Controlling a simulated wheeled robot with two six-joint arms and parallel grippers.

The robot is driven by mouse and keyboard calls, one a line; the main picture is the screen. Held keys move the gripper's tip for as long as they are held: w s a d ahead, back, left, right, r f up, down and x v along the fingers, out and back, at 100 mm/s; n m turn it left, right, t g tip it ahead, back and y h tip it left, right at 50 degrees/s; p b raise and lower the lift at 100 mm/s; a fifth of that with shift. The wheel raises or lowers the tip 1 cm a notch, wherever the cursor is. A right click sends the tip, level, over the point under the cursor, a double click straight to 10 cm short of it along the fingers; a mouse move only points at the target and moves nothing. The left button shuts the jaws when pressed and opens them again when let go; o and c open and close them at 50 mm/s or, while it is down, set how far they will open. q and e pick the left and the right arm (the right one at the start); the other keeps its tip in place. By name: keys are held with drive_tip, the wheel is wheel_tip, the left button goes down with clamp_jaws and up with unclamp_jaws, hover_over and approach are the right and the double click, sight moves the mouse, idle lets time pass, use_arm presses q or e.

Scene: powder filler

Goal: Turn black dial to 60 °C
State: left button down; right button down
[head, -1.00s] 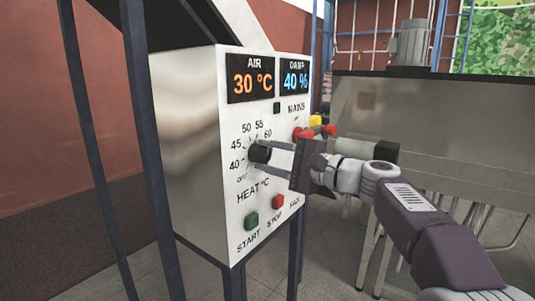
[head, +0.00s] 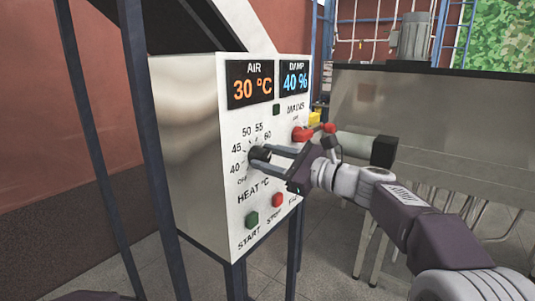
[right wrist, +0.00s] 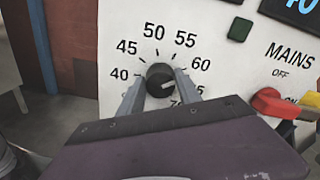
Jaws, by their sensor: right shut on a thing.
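The black dial (head: 259,155) sits on the white front panel (head: 236,130) of the control box, inside a ring of numbers. The fingers hide some lower numbers. My left gripper is not in view.
Above the dial, displays read AIR 30 °C (head: 250,83) and DAMP 40 % (head: 294,78). A red mains switch (head: 302,134) sits close to my right wrist. Green START (head: 251,220) and red STOP (head: 278,200) buttons lie below. A metal tank (head: 440,115) stands at right.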

drive_tip(key=shift+f+m, duration=0.15)
drive_tip(key=shift+m, duration=0.45)
drive_tip(key=c, duration=0.8)
unclamp_jaws()
drive_tip(key=shift+c, duration=0.2)
drive_tip(key=b+v, duration=0.1)
drive_tip(key=v, duration=0.8)
